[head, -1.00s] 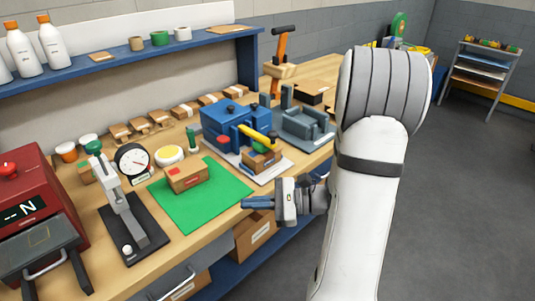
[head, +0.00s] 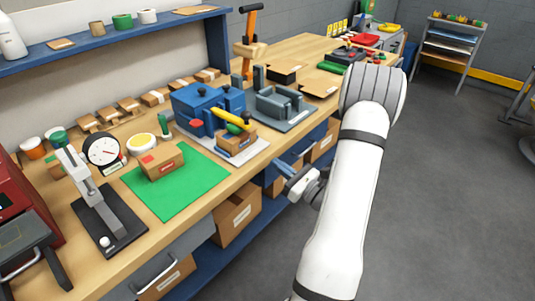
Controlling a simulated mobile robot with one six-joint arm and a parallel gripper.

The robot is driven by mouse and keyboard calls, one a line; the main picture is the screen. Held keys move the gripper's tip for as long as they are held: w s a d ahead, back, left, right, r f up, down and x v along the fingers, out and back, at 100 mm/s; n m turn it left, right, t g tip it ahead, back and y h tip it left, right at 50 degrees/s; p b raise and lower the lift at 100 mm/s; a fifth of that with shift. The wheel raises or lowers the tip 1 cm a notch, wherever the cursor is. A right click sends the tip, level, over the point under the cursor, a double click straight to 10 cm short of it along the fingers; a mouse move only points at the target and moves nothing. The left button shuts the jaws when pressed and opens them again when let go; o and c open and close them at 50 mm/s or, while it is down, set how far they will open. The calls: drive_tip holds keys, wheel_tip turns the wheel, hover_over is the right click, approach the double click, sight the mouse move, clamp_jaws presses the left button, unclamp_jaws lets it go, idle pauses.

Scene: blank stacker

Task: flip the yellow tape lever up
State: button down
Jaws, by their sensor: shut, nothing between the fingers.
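The yellow tape lever (head: 231,118) slants down to the right on the front of a blue machine (head: 203,107) on the bench. A green part shows under the lever, above a small brown box (head: 236,139). My gripper (head: 280,168) is in front of the bench's front edge, below and to the right of the lever and apart from it. Its blue fingers are together and hold nothing.
A green mat (head: 190,192) with a cardboard box (head: 161,161) lies left of the machine. A grey fixture (head: 279,102) stands to its right. A dial gauge (head: 102,150) and a lever press (head: 97,207) are further left.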

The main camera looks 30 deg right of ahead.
drive_tip(key=p+x, duration=0.1)
drive_tip(key=x, duration=0.7)
drive_tip(key=shift+w+a+r, duration=0.15)
drive_tip(key=shift+w, duration=0.1)
drive_tip(key=shift+w+r+p, duration=0.15)
drive_tip(key=shift+r+p, duration=0.25)
drive_tip(key=shift+r, duration=0.6)
drive_tip(key=shift+w+r+p, duration=0.15)
drive_tip(key=shift+r+p, duration=0.25)
drive_tip(key=shift+r, duration=0.6)
